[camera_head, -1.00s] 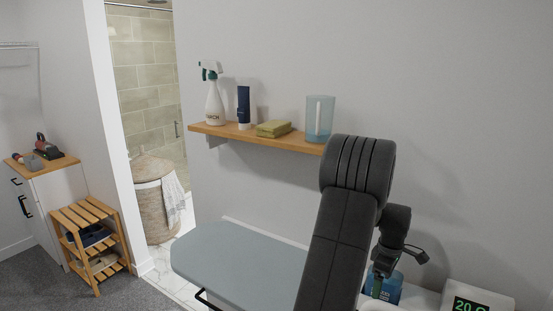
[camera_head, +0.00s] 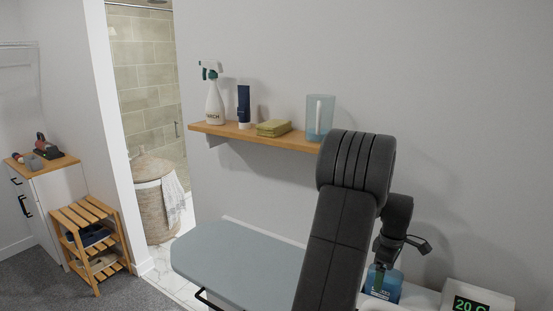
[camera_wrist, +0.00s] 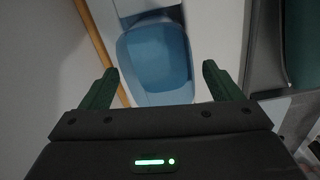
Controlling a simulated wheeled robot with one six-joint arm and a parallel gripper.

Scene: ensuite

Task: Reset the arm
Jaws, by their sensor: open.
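My arm (camera_head: 345,220) rises in front of the wall in the head view, bent at the elbow, with its wrist part (camera_head: 397,215) at the right. The gripper fingers are hard to make out there. In the wrist view my gripper (camera_wrist: 160,67) is open, its two dark green fingers apart with nothing held between them. A blue, open-looking object (camera_wrist: 155,58) shows beyond the fingertips; I cannot tell exactly which thing it is. In the head view a blue bottle (camera_head: 383,283) stands just below my wrist.
A wooden shelf (camera_head: 215,130) holds a spray bottle (camera_head: 214,103), a dark tube (camera_head: 243,105), a sponge (camera_head: 273,128) and a clear blue jug (camera_head: 319,117). A grey-blue board (camera_head: 235,262) lies below. A digital display (camera_head: 477,297) sits at lower right. The wall at upper right is bare.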

